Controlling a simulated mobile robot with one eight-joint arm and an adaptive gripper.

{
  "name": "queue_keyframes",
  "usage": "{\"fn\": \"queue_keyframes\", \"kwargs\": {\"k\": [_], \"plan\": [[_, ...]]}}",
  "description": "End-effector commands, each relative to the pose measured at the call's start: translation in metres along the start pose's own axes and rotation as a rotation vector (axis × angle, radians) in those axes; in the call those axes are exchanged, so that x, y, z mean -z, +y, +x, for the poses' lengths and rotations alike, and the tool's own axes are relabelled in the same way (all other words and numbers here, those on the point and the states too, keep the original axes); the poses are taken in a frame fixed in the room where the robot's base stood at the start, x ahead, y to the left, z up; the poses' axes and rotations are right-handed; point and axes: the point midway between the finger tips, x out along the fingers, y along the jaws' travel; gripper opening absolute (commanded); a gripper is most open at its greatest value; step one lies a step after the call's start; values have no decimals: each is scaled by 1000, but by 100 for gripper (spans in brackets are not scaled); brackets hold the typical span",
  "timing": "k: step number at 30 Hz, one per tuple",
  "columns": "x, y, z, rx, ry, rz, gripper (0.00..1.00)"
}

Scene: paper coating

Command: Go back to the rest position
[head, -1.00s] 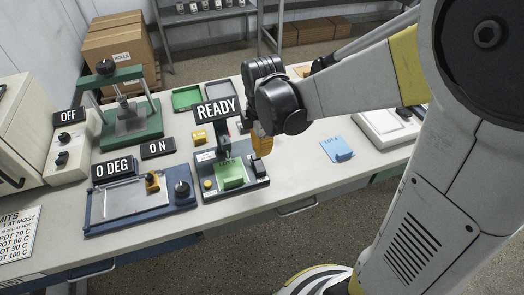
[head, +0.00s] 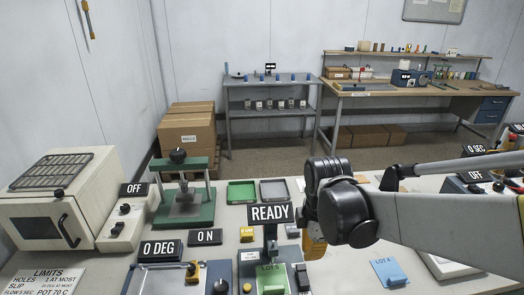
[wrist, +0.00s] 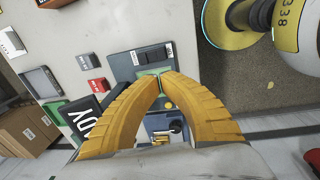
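My gripper (head: 314,245) is above the bench, just right of the READY device (head: 270,250) in the head view. My dark wrist hides part of the gripper. In the wrist view, the yellow fingers (wrist: 160,75) converge until their tips meet, with nothing visible held between them. A green piece marked as a lot (head: 272,279) lies on the READY device. It also shows partly behind the fingertips in the wrist view. My arm reaches in from the right.
A green press (head: 186,208), a white oven (head: 60,205) and a plate device marked 0 DEG (head: 160,278) stand to the left. A blue lot pad (head: 388,272) lies to the right. Green and grey trays (head: 241,193) sit behind. Shelves stand beyond the bench.

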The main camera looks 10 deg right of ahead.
Motion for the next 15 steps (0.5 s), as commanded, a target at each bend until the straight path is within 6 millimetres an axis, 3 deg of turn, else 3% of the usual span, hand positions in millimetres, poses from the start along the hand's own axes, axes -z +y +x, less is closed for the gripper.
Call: {"fn": "queue_keyframes", "kwargs": {"k": [5,10,15], "plan": [[-6,-19,-19,-97,22,293,0],[-15,-48,-40,-245,119,780,0],[-21,-73,-49,-347,266,1201,0]]}}
